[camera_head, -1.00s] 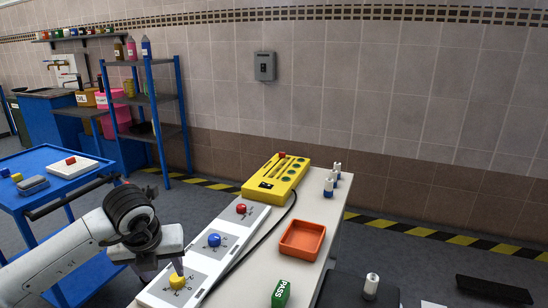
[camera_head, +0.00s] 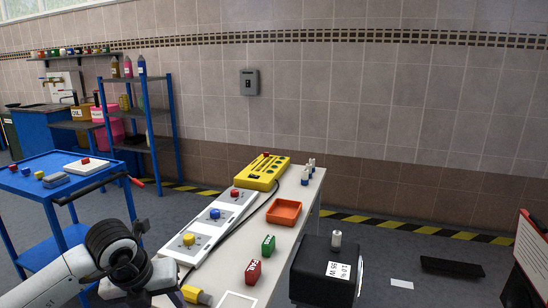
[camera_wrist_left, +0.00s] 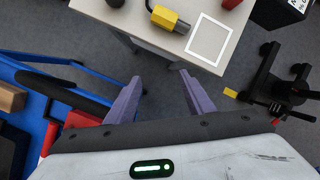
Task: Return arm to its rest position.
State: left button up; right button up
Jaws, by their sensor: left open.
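My left arm (camera_head: 112,255) comes in from the lower left in the head view, its wrist low beside the table's near left edge. In the left wrist view my left gripper (camera_wrist_left: 158,78) is open, with two purple fingers apart and nothing between them. The fingers are over the floor near the table edge and touch no object. A yellow block with a dark cable (camera_wrist_left: 166,18) lies on the table beyond them; it also shows in the head view (camera_head: 192,294). My right gripper is not in view.
The white table (camera_head: 285,230) carries a panel with red, blue and yellow knobs (camera_head: 214,214), a yellow device (camera_head: 262,172), an orange tray (camera_head: 284,212), and green and red blocks (camera_head: 253,271). A blue cart (camera_head: 30,190) is at left. A black box (camera_head: 325,268) stands at right.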

pick_arm(q)
jog(key=s+d+f+g+h, duration=0.1)
jog(key=s+d+h, duration=0.2)
jog(key=d, duration=0.4)
jog(key=s+d+f+m+g+h, duration=0.1)
jog(key=s+d+h, duration=0.25)
jog(key=d, duration=0.35)
jog(key=s+d+f+g+h, duration=0.1)
jog(key=s+d+h, duration=0.2)
jog(key=d, duration=0.3)
jog(key=s+d+r+n+t+h, duration=0.2)
jog(key=d+r+n+t+h, duration=0.15)
jog(key=d+r+h, duration=0.3)
jog(key=w+a+f+n+t+y, duration=0.1)
jog(key=a+f+n+t+y, duration=0.45)
jog(key=n, duration=0.55)
jog(key=w+a+f+n+t+y, duration=0.2)
jog(key=a+f+n+t+y, duration=0.15)
jog(key=a+n+t, duration=0.4)
jog(key=s+a+f+n+g+y, duration=0.2)
jog(key=s+a+f+n+g, duration=0.1)
jog(key=s+f, duration=0.5)
jog(key=s+a+f+n+g+y, duration=0.3)
jog(key=s+f+n+g, duration=0.2)
jog(key=f, duration=0.5)
jog(key=s+n, duration=0.2)
jog(key=s, duration=0.1)
jog(key=shift+s+a+f+g, duration=0.2)
jog(key=shift+a+f+g, duration=0.05)
jog(key=shift+f+g, duration=0.1)
